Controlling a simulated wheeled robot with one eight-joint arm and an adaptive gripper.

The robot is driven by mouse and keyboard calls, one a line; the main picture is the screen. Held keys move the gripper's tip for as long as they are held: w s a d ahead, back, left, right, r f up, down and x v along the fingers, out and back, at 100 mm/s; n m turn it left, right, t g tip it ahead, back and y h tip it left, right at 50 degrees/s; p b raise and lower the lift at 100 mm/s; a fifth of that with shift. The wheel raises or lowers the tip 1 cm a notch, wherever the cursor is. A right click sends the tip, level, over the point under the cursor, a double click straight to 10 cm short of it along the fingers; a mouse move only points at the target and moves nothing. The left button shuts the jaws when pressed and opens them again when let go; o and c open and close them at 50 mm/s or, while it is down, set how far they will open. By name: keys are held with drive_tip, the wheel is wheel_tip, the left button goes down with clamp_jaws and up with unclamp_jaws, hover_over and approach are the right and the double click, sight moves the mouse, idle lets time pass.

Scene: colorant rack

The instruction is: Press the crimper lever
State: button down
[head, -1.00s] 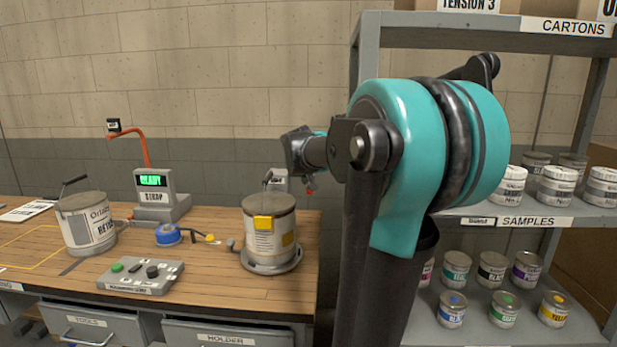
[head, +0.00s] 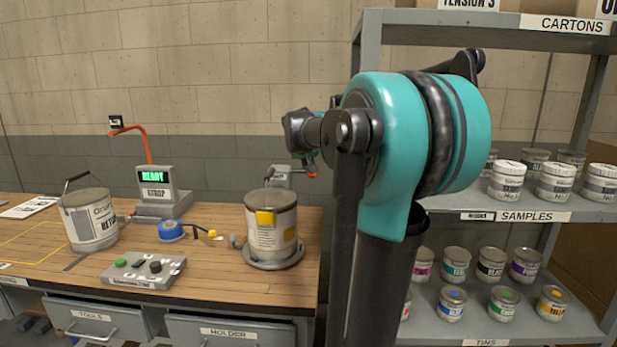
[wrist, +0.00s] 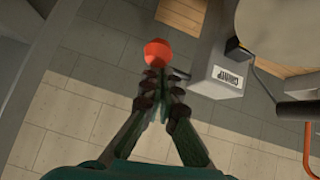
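The crimper (wrist: 217,72) is a grey box labelled "CRIMP" in the wrist view. In the head view the crimper (head: 282,176) is partly hidden behind a tin. Its lever has a red knob (wrist: 158,53), also visible in the head view (head: 312,175) below my wrist. My gripper (wrist: 163,85) points down, with its two fingers brought together and nothing seen between them. The red knob shows just past the fingertips; I cannot tell whether they touch. The lever's rod is mostly hidden.
A tin (head: 285,228) with a yellow tag stands on a round base in front of the crimper. A strap machine (head: 160,196) reading "READY", another tin (head: 88,225) and a button box (head: 145,269) share the bench. A shelf (head: 510,203) of tins is at right.

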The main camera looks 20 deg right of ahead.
drive_tip(key=v, duration=1)
drive_tip(key=shift+s+a+f, duration=0.15)
drive_tip(key=shift+s+f, duration=0.05)
idle(0.4)
